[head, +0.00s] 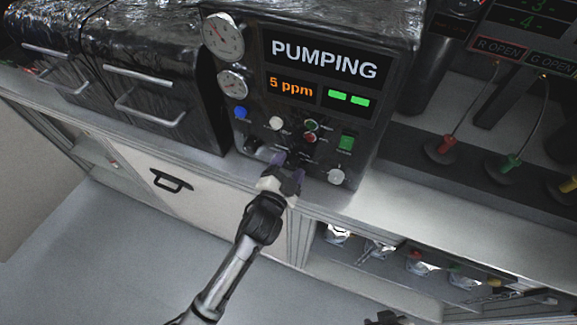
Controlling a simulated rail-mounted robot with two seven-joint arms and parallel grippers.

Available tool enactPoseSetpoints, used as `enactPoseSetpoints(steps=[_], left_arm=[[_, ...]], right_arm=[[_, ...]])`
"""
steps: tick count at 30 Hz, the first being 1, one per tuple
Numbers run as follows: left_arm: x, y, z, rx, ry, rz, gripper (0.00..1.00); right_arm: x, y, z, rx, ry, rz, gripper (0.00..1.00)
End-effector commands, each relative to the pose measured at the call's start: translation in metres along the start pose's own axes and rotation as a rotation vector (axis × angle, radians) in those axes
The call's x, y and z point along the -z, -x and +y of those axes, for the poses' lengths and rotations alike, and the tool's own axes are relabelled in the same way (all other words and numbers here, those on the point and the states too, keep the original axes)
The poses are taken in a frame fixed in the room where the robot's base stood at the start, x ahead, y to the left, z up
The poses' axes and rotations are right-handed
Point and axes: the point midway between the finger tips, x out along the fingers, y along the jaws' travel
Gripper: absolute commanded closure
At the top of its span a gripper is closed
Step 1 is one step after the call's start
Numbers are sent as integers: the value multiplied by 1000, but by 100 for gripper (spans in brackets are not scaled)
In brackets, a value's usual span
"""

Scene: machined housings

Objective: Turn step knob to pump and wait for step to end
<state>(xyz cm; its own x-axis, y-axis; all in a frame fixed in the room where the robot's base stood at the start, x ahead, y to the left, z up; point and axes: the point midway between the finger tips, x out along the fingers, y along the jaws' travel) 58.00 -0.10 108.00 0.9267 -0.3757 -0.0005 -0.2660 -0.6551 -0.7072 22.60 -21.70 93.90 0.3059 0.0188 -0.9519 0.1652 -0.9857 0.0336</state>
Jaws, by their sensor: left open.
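The black control box stands on the bench. Its upper display (323,58) reads "PUMPING", and the lower one (291,88) reads "5 ppm" beside two green bars. My left gripper (284,164) is at the lower front of the panel, open, its purple-tipped fingers close to the controls. The step knob cannot be made out for certain; the gripper covers part of the lower panel. I cannot tell whether the fingers touch anything. A dark part at the bottom edge (387,319) seems to be my right gripper, mostly cut off.
Two round gauges (223,37) sit on the box's left side. Black cases with handles (150,85) stand to the left. Red and green-topped stands (440,147) are to the right.

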Motion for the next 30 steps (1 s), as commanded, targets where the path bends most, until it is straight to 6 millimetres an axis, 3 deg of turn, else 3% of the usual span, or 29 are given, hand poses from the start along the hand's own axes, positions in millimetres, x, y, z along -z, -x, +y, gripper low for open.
enactPoseSetpoints(steps=[8, 21, 30], left_arm=[[0, 10, 0, 0, 0, 0, 36], [-1, 92, 1, -1, 0, -1, 36], [0, 130, 0, 0, 0, 0, 36]], right_arm=[[0, 1, -1, 4, -5, 1, 57], [1, 2, 0, 1, 0, 0, 57], [0, 1, 2, -4, 6, -1, 57]])
